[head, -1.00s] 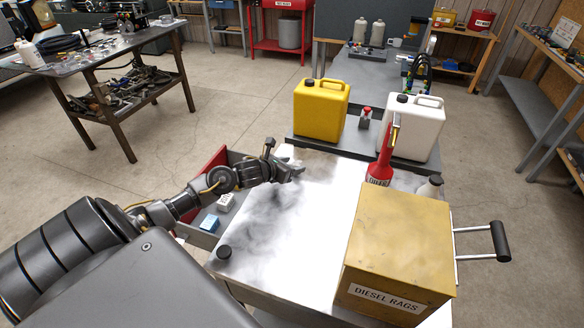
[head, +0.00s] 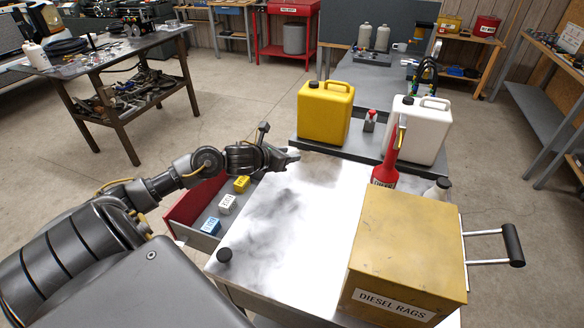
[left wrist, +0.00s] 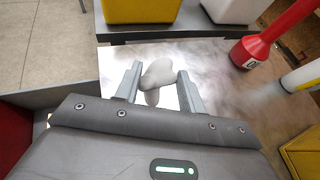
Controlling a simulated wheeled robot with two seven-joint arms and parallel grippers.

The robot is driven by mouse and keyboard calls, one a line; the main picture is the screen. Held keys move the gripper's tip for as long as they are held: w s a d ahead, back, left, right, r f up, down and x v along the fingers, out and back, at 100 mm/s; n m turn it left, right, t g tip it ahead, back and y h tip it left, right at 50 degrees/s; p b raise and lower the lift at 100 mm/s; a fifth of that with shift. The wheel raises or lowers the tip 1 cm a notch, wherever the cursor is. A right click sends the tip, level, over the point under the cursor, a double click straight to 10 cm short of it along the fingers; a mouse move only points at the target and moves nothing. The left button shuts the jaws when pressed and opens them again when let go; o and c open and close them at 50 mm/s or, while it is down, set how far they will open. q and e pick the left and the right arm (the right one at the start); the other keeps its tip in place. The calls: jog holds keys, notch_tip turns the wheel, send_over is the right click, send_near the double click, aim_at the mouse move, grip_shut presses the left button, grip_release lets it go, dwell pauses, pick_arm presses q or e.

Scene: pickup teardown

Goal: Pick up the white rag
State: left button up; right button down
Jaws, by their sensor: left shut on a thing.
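The white rag (left wrist: 158,76) is a pale, lumpy bundle between the fingers of my left gripper (left wrist: 157,90) in the left wrist view. My left gripper is shut on it. In the head view my left gripper (head: 292,155) is over the back left part of the shiny metal cart top (head: 310,220), in front of the yellow jug. The rag is hard to make out there against the bright top. In the wrist view I cannot tell whether the rag's lower end touches the surface. My right gripper is not in view.
A yellow jug (head: 325,112) and a white jug (head: 417,130) stand behind. A red bottle (head: 385,170) and the tan diesel rags box (head: 408,245) are on the right. An open red-fronted drawer (head: 187,205) at left holds yellow, white and blue boxes.

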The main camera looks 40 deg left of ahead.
pick_arm(q)
jog(key=s+a+r+b, duration=0.1)
jog(key=s+a+r, duration=0.6)
jog(key=s, duration=0.2)
jog(key=shift+a+r, duration=0.15)
jog(key=shift+r, duration=0.05)
jog(key=shift+s, duration=0.1)
